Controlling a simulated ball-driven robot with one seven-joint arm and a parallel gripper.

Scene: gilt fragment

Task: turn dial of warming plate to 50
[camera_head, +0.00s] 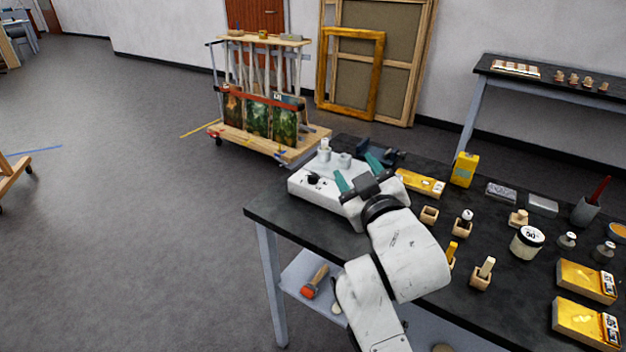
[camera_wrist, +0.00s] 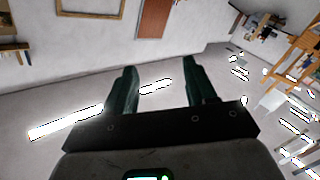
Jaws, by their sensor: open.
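The warming plate (camera_head: 325,205) is a white box at the left end of the dark table. A small black dial (camera_head: 312,179) sits on its left part, with small marks beside it too small to read. A white container and a pale cup stand on the plate's back part. My gripper (camera_head: 358,170) is open and empty, its two teal fingers apart, in front of the plate's right part and right of the dial. I cannot tell its height above the plate. In the wrist view the open fingers (camera_wrist: 160,68) point at the floor and far wall; neither plate nor dial shows there.
Yellow boxes (camera_head: 587,281), wooden blocks (camera_head: 429,214), a labelled white jar (camera_head: 527,242) and several small bottles crowd the table's right half.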

